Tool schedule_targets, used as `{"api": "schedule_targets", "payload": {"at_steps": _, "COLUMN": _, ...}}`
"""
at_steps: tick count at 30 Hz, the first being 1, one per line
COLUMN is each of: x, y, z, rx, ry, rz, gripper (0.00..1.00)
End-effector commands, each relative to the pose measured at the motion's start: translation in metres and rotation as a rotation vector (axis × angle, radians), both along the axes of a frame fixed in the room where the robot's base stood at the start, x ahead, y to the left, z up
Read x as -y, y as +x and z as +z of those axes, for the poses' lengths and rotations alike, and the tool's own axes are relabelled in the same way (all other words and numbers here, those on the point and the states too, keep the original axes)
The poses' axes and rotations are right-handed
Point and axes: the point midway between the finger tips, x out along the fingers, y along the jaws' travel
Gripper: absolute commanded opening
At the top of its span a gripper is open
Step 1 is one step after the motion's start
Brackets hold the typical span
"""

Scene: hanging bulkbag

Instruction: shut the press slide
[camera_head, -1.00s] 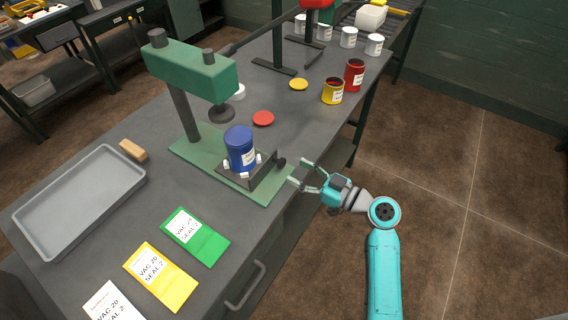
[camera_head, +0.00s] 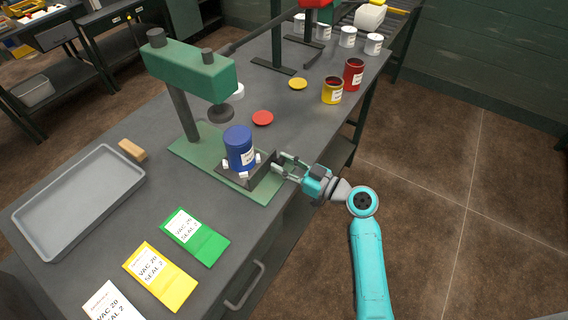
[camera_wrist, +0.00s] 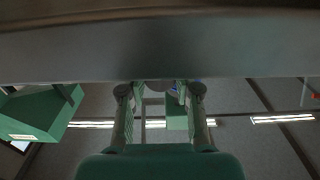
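The green press (camera_head: 190,72) stands on the bench, its round ram (camera_head: 221,113) hanging from the head. Its dark slide (camera_head: 264,172) is out toward the bench's front edge, clear of the ram. A blue can (camera_head: 239,148) stands upright on the slide between small white stops. My gripper (camera_head: 282,164) is at the slide's front, its fingers apart by the dark knob, which they largely hide. Whether they touch it cannot be told. In the wrist view my gripper (camera_wrist: 160,92) shows two spread fingers below a broad grey surface; the press head (camera_wrist: 38,112) is at the left.
Green (camera_head: 195,238) and yellow (camera_head: 160,276) packets lie near the front edge. A grey tray (camera_head: 28,247) is at the left. A red lid (camera_head: 263,118), yellow lid (camera_head: 298,84) and open yellow (camera_head: 332,91) and red (camera_head: 353,76) cans sit behind. The floor at right is clear.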

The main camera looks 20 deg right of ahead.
Motion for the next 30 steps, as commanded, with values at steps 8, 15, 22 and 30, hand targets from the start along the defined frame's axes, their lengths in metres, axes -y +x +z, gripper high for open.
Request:
{"api": "schedule_targets", "payload": {"at_steps": 8, "x": -0.005, "y": 0.007, "z": 0.000, "rx": -0.001, "ry": 0.001, "rz": 0.002, "gripper": 0.00}}
{"api": "schedule_targets", "payload": {"at_steps": 15, "x": -0.025, "y": 0.033, "z": 0.000, "rx": -0.001, "ry": 0.001, "rz": 0.002, "gripper": 0.00}}
{"api": "schedule_targets", "payload": {"at_steps": 22, "x": -0.026, "y": 0.036, "z": 0.000, "rx": 0.000, "ry": 0.000, "rz": 0.000, "gripper": 0.00}}
{"api": "schedule_targets", "payload": {"at_steps": 30, "x": -0.026, "y": 0.035, "z": 0.000, "rx": 0.000, "ry": 0.000, "rz": 0.000, "gripper": 0.57}}
